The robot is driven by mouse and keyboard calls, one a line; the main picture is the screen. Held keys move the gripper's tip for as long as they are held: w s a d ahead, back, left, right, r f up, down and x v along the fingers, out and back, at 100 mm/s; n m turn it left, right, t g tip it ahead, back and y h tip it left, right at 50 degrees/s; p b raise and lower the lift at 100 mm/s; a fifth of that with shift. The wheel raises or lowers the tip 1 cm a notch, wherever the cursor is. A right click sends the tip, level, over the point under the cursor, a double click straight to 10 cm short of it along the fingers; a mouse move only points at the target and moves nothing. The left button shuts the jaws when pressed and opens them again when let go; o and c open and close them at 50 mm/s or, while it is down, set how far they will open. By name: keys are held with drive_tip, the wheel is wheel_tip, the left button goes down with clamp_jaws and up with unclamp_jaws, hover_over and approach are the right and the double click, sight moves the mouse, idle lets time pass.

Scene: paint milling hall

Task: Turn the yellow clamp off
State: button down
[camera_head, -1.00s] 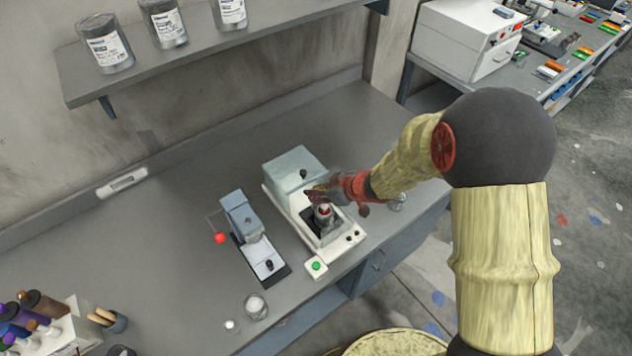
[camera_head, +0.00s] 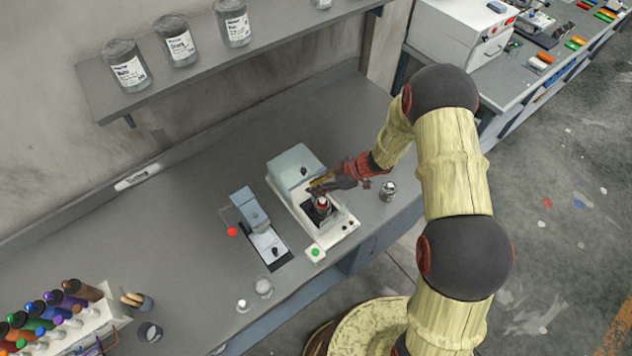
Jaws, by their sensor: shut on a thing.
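My gripper (camera_head: 325,185) is at the machine with a pale grey-green housing and white base (camera_head: 337,232) on the bench. Its fingers are shut on a small yellow piece, the yellow clamp (camera_head: 321,179), above the machine's dark recess. A dark and red cup-like part (camera_head: 322,204) stands in that recess just below the fingers. My gripper's fingers partly hide the clamp, so its exact angle is hard to tell.
A blue-grey device (camera_head: 250,212) with a red ball (camera_head: 232,232) stands left of the machine. A green button box (camera_head: 315,252) is in front. A shelf with cans (camera_head: 180,42) hangs behind.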

idle(0.4)
drive_tip(key=c, duration=1.7)
unclamp_jaws()
drive_tip(key=shift+f+b, duration=0.1)
drive_tip(key=shift+b, duration=0.2)
drive_tip(key=m+t+b, duration=0.1)
drive_tip(key=b, duration=0.3)
drive_tip(key=shift+s+f+m, duration=0.15)
drive_tip(key=shift+m, duration=0.25)
drive_tip(key=m+t+h+b, duration=0.1)
drive_tip(key=b, duration=0.3)
drive_tip(key=m+t+b, duration=0.1)
drive_tip(key=m+b, duration=0.1)
drive_tip(key=b, duration=0.3)
drive_tip(key=shift+s+a+m+t+h, duration=0.1)
drive_tip(key=shift+a+m+t+h, duration=0.05)
drive_tip(key=shift+m+t+h, duration=0.2)
drive_tip(key=m+t+h+b, duration=0.1)
drive_tip(key=b, duration=0.4)
drive_tip(key=shift+a+m, duration=0.1)
drive_tip(key=shift+m, duration=0.25)
drive_tip(key=m+t+h+b, duration=0.1)
drive_tip(key=b, duration=0.3)
drive_tip(key=shift+s+m, duration=0.1)
drive_tip(key=shift+m, duration=0.2)
